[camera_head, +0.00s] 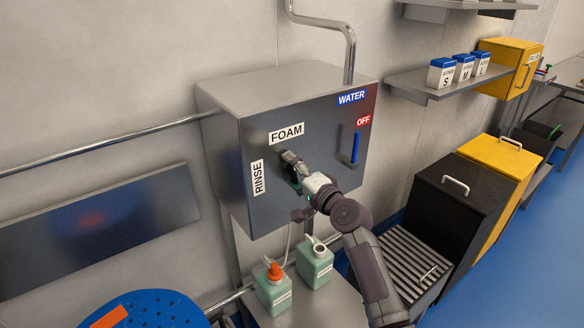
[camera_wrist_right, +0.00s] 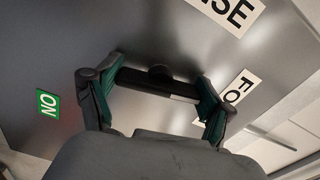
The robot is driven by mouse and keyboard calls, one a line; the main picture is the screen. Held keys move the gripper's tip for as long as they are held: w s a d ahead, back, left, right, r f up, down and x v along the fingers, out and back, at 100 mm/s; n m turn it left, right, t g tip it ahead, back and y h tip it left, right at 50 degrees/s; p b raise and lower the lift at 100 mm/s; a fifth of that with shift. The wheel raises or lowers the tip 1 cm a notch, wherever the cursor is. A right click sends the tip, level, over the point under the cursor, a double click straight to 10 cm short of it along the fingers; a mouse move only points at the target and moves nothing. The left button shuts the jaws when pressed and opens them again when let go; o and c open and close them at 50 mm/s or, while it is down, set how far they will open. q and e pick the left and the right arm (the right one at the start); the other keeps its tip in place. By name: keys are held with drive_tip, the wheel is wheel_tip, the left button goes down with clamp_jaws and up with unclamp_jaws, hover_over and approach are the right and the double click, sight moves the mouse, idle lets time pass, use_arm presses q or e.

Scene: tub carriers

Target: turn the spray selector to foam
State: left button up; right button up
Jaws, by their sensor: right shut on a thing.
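The spray selector is on the front of a grey steel box (camera_head: 235,140). In the wrist view it is a dark bar handle (camera_wrist_right: 155,82) with a round hub. My right gripper (camera_head: 293,168) is at the panel, below the FOAM label (camera_head: 287,133) and right of the RINSE label (camera_head: 257,178). In the wrist view its teal-padded fingers (camera_wrist_right: 155,100) are shut on the selector handle, one at each end. One end of the bar lies toward the FOAM label (camera_wrist_right: 240,88). Which end is the pointer, I cannot tell. The gripper hides most of the selector in the head view. My left gripper is out of view.
A blue lever (camera_head: 355,148) hangs below the WATER (camera_head: 351,97) and OFF (camera_head: 363,121) labels. Two green bottles (camera_head: 273,288) (camera_head: 314,263) stand below the box. A black bin (camera_head: 450,215) is to the right. A green label (camera_wrist_right: 47,103) is on the panel.

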drive_tip(key=shift+m+p, duration=0.4)
drive_tip(key=shift+m, duration=0.7)
drive_tip(key=o, duration=1)
drive_tip(key=shift+o, duration=0.2)
drive_tip(key=shift+s+d, duration=0.15)
drive_tip(key=v, duration=1.1)
drive_tip(key=shift+s+d, duration=0.15)
drive_tip(key=shift+s, duration=0.1)
